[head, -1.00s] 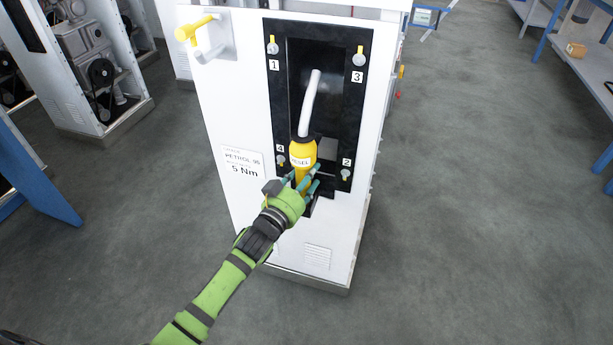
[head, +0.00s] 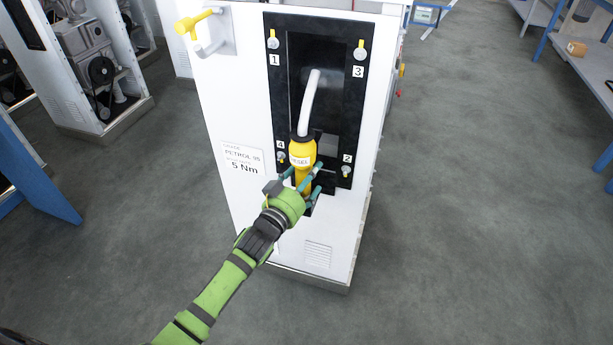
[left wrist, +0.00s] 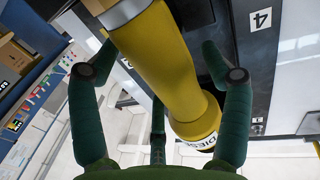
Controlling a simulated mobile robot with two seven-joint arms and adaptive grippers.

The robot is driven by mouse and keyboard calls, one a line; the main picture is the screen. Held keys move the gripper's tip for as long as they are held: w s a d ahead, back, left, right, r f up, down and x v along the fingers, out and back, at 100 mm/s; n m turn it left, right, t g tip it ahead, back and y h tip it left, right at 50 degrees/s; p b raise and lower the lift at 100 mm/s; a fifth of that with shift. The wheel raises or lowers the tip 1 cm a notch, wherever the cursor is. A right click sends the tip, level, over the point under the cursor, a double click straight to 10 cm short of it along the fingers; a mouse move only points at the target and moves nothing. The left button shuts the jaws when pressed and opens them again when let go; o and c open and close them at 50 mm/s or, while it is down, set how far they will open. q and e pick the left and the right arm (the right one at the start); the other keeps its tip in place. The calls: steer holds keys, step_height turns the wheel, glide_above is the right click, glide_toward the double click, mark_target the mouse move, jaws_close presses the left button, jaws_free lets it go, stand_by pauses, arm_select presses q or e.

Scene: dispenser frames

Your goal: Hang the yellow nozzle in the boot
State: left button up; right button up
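The yellow nozzle (head: 302,151) with a DIESEL label stands nearly upright in front of the black recessed boot panel (head: 275,100) on the white dispenser. Its grey spout (head: 310,97) points up over the dark recess. My left gripper (head: 312,183) is around the nozzle's lower yellow part. In the left wrist view the yellow nozzle body (left wrist: 158,60) passes between the spread green fingers (left wrist: 160,85), with a clear gap on the left side. The nozzle's lower end is partly hidden by the fingers, and I cannot tell how it is supported. My right gripper is not in view.
The dispenser (head: 240,110) has a yellow-handled part (head: 193,22) at its upper left and a PETROL 95, 5 Nm label (head: 242,163). Numbered yellow-and-grey fasteners sit at the panel's corners. Blue-framed benches stand at both sides. The floor (head: 460,200) to the right is clear.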

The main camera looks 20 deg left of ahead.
arm_select(q)
steer(key=v, duration=0.8)
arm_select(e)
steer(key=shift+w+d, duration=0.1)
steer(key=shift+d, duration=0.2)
arm_select(q)
steer(key=shift+r, duration=0.15)
